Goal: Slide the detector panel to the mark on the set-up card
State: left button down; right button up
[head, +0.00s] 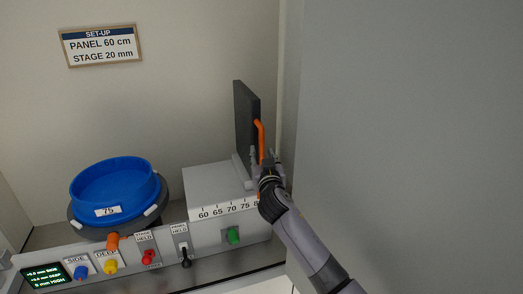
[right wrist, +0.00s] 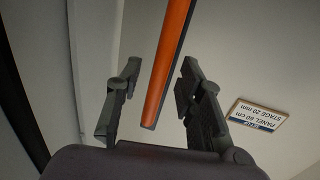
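The detector panel (head: 246,118) is a dark upright slab on the right part of a grey housing, near the high end of its scale (head: 223,211), which reads 60 to 75 and on under my arm. It has an orange handle (head: 260,136) on its right side. The set-up card (head: 101,46) on the back wall reads PANEL 60 cm, STAGE 20 mm; it also shows upside down in the right wrist view (right wrist: 257,115). My right gripper (head: 262,160) is open at the handle. In the right wrist view the handle (right wrist: 167,65) runs between the spread fingers, with gaps both sides.
A blue round tray (head: 115,188) labelled 75 sits on a stage at left. A grey wall (head: 410,120) stands at right.

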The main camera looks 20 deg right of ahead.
jog(key=shift+w+d, duration=0.15)
jog(key=shift+w, duration=0.95)
jog(key=shift+c, duration=0.5)
grip_shut()
